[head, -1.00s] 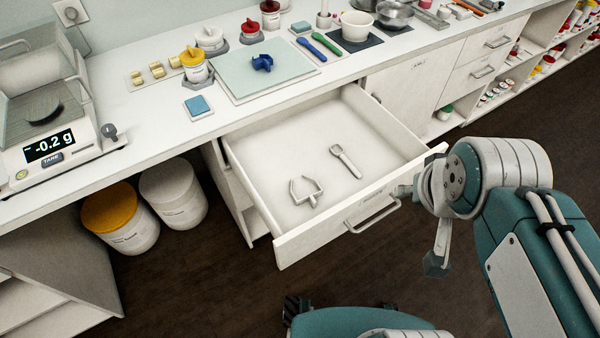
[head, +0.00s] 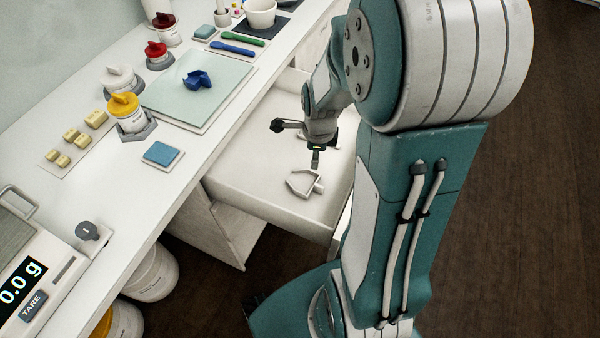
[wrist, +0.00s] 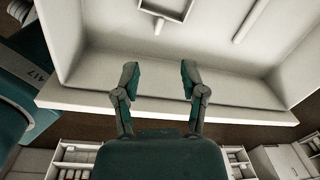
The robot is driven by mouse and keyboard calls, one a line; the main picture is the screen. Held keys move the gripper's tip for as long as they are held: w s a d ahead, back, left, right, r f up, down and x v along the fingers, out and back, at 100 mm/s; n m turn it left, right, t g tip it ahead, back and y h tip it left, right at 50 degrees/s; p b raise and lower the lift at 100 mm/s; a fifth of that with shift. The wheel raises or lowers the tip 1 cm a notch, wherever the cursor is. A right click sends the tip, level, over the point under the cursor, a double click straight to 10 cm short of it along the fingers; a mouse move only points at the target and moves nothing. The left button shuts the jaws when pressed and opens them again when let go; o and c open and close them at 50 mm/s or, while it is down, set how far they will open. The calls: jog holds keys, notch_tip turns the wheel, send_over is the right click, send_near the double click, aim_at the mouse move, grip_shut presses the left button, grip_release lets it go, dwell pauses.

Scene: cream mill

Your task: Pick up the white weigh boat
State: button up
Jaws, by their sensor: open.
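A small white open piece with a pointed outline, which looks like the white weigh boat (head: 302,184), lies on the floor of the open drawer (head: 262,190). In the wrist view, part of the weigh boat (wrist: 167,8) is cut off by the top edge. My gripper (head: 316,160) hangs over the drawer, appearing just above the boat in the head view. In the wrist view my gripper (wrist: 158,80) is open and empty, its fingers spread apart. They overlap the drawer's front wall in the picture, and the boat lies beyond the fingertips, not between them.
A light handle (wrist: 250,20) lies in the drawer, right of the boat. The counter holds a blue piece (head: 198,80) on a pale mat (head: 225,90), a yellow-lidded jar (head: 128,112), a blue pad (head: 162,153) and a scale (head: 35,270). The drawer walls surround the boat.

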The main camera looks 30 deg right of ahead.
notch_tip(320, 180, down, 5)
jog(key=d+m, duration=0.3)
jog(key=m, duration=0.1)
send_over(320, 185)
jog(key=shift+g, duration=0.4)
jog(key=f, duration=0.4)
jog(key=shift+a+f, duration=0.35)
jog(key=shift+f, duration=0.05)
jog(key=shift+d+f, duration=0.25)
jog(key=shift+f, duration=0.2)
jog(key=shift+d+f, duration=0.2)
jog(key=shift+f, duration=0.25)
notch_tip(320, 185, down, 3)
jog(key=shift+a+f, duration=0.1)
jog(key=shift+f, duration=0.1)
jog(key=shift+a+f, duration=0.2)
jog(key=shift+f, duration=0.2)
jog(key=shift+d, duration=0.2)
grip_shut()
